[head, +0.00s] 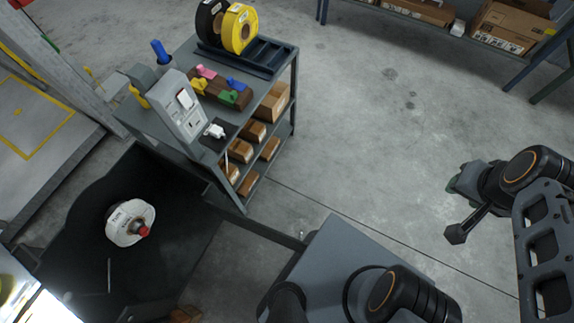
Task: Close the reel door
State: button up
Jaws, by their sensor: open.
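A white label reel (122,231) with printed text and a red knob (143,231) at its centre sits against a broad black area at the lower left. The reel door is not clear to me: a large black panel with a curved outline (62,212) lies around the reel, but I cannot tell whether it is the door or how far it stands open. My gripper (461,208) is at the right, over the bare floor, well away from the reel. Its jaws are apart and I see nothing between them.
A grey shelf cart (209,187) stands upper centre-left, holding black and yellow spools (240,28), a grey device (180,108), coloured clips and brown boxes (272,102). A rack with cardboard boxes (510,27) is at the upper right. The central floor (370,120) is clear.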

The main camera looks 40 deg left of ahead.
aim_at(285, 239)
jog(key=i, duration=1.95)
jog(key=u, duration=4.8)
jog(key=i, duration=0.5)
jog(key=z, duration=1.55)
jog(key=k, duration=0.85)
jog(key=u, duration=1.6)
